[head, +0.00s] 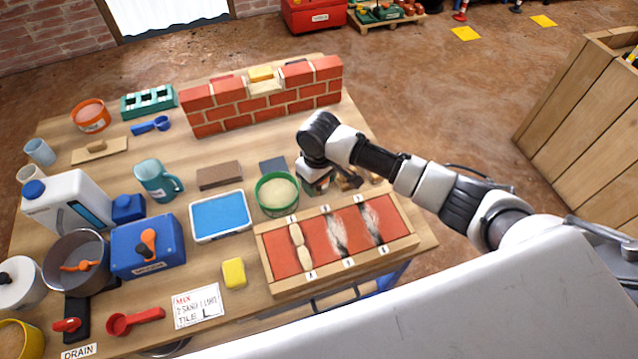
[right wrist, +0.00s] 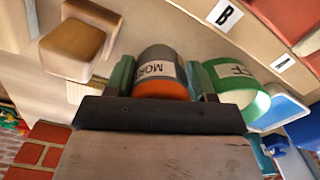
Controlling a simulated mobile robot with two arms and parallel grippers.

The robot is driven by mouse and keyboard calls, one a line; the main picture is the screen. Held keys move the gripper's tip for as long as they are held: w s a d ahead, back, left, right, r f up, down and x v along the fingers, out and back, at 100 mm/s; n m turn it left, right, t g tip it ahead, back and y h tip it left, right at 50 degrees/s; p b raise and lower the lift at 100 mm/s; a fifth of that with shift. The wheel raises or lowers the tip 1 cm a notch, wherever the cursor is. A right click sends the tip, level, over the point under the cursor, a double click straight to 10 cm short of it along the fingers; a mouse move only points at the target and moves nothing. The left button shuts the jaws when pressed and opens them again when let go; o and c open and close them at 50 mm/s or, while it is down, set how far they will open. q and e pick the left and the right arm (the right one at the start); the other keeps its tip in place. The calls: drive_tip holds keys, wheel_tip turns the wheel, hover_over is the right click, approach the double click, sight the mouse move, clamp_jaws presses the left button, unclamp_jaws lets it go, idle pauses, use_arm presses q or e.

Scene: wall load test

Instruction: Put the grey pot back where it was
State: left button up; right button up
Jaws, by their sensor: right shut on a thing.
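The grey pot (right wrist: 158,66) has an orange band and a white label starting "MO" in the right wrist view. It sits between the two green fingers of my right gripper (right wrist: 161,75), which is shut on it. In the head view my right gripper (head: 317,180) is just right of the green tub (head: 277,208) and behind the brick panel; the pot is mostly hidden there. I cannot tell whether the pot touches the table. A dark grey square (head: 273,167) lies bare on the table left of the gripper. My left gripper is not in view.
The wooden-framed brick panel (head: 264,258) lies in front of the gripper, and the small brick wall (head: 264,97) stands behind it. Wooden blocks (right wrist: 80,40) are close beside the gripper. A blue tray (head: 220,215) and brown block (head: 219,175) are farther left.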

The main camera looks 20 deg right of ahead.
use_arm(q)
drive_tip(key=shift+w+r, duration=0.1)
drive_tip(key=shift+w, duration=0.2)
use_arm(e)
drive_tip(key=shift+f, duration=0.4)
drive_tip(key=shift+f, duration=0.1)
drive_tip(key=o, duration=0.7)
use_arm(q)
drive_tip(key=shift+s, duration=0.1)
use_arm(e)
drive_tip(key=shift+r, duration=0.3)
wheel_tip(320, 180, up, 7)
drive_tip(key=shift+f+p, duration=0.1)
drive_tip(key=shift+p, duration=0.75)
wheel_tip(320, 180, up, 4)
drive_tip(key=shift+f, duration=0.1)
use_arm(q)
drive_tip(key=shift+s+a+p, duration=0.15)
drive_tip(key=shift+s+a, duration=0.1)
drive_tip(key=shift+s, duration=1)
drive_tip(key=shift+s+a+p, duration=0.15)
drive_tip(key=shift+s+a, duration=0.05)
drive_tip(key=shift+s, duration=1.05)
use_arm(e)
drive_tip(key=shift+r, duration=0.5)
